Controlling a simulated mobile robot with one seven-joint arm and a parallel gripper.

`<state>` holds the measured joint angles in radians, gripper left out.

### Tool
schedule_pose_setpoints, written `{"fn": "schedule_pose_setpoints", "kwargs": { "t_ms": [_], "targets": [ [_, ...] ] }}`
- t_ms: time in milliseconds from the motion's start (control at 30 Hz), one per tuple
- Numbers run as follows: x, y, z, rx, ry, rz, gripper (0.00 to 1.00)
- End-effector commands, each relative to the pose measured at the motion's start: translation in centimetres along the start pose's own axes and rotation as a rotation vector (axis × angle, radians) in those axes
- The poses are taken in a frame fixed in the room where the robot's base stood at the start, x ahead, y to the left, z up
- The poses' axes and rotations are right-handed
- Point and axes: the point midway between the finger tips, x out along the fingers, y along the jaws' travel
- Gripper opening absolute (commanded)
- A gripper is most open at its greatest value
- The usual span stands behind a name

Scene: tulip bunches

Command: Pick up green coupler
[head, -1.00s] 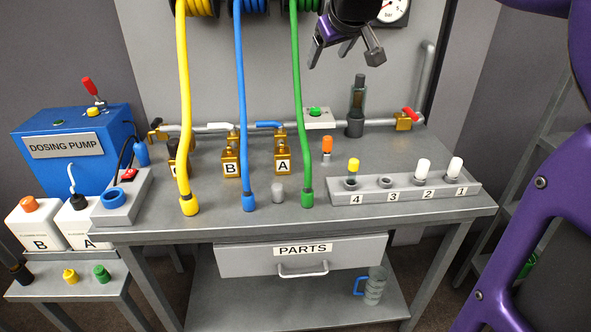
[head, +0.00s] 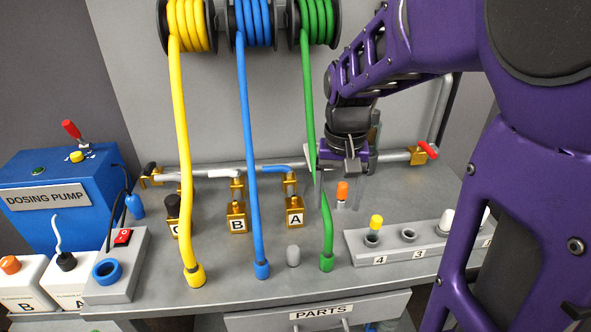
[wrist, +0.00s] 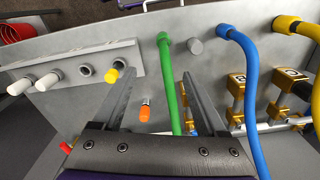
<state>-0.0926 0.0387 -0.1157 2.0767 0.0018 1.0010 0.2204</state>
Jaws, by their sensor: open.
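The green coupler (head: 326,262) is the dark green end piece of the green hose (head: 311,110), standing at the front of the bench. It also shows in the wrist view (wrist: 162,38), near the top, beyond my fingertips. My gripper (head: 338,188) is open and empty, above the bench and behind the coupler in the head view. In the wrist view the green hose runs between the two fingers (wrist: 157,78), closer to the right one. My gripper hides part of the hose in the head view.
The blue hose (head: 250,150) and yellow hose (head: 180,150) end to the left. A grey cap (head: 293,256) stands close left of the coupler. To the right are an orange-topped piece (head: 342,192) and the numbered rack (head: 390,258). Brass valves and a pipe lie behind.

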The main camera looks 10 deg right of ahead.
Motion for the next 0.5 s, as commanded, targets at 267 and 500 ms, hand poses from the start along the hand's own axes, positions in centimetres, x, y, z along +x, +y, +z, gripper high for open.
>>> {"fn": "schedule_pose_setpoints", "kwargs": {
  "t_ms": [267, 500],
  "targets": [
    [2.7, 0.1, 0.9, 0.019, -0.034, 0.005, 0.75],
    [8.2, 0.1, 1.0, 0.019, -0.033, 0.005, 0.75]
  ]
}}
